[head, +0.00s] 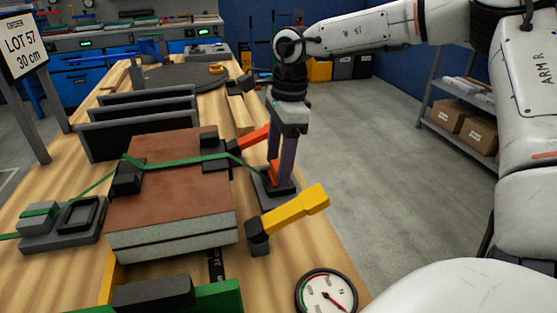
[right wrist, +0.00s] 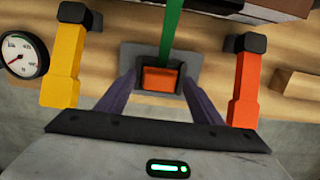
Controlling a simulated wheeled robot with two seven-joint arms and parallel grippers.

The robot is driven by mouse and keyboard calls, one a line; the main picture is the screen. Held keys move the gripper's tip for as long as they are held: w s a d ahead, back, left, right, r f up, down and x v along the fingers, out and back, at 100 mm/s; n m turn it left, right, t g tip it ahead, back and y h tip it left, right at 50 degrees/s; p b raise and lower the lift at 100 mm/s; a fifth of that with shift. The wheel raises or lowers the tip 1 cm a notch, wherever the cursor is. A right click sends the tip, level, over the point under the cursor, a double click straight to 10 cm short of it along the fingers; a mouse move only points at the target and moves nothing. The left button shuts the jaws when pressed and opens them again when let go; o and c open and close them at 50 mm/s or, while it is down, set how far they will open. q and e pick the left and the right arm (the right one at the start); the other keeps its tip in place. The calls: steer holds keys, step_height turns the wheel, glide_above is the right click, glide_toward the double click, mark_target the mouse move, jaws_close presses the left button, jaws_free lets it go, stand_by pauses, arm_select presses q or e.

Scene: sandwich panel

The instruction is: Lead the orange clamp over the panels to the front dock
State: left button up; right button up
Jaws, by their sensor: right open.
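The orange clamp (head: 273,174) sits in the dark pocket of a grey dock (head: 262,197) at the table's right edge. In the right wrist view the clamp (right wrist: 160,79) lies between my finger ends, inside the dock (right wrist: 195,59). A green strap (head: 190,161) runs from the left edge across the brown-topped panels (head: 170,205) and down to the clamp. My right gripper (head: 281,182) points down, open, with its fingers on both sides of the clamp. Finger contact is unclear. My left gripper is not in view.
A yellow lever (head: 295,209) and an orange-red lever (head: 250,139) flank the dock. A round gauge (head: 326,292) stands near the front. A second grey dock (head: 64,236) is empty at left, beside a grey block (head: 37,216). Black upright dividers (head: 140,125) stand behind the panels.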

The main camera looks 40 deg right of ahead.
step_height(320, 180, up, 10)
steer(key=d, duration=0.1)
steer(key=shift+s+r+p, duration=0.15)
steer(key=shift+s+p, duration=0.15)
stand_by(0.6)
